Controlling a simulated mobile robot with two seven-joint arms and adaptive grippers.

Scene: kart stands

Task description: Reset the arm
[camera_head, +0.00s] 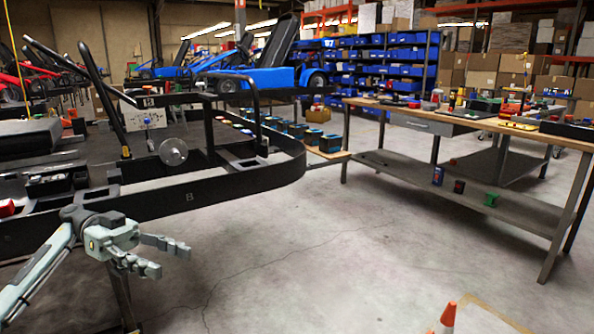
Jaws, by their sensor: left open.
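My left arm comes in from the lower left in the head view. Its gripper (166,257) is open and empty, with its fingers pointing right over the concrete floor. It is in front of the black kart stand frame (200,192) and seems apart from it. My right arm and right gripper do not show.
A wooden workbench (395,108) with tools and a lower shelf (400,169) stands at the right. An orange cone (446,318) is at the bottom right. Blue bins (380,70) and a blue kart (265,78) are behind. The middle floor is clear.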

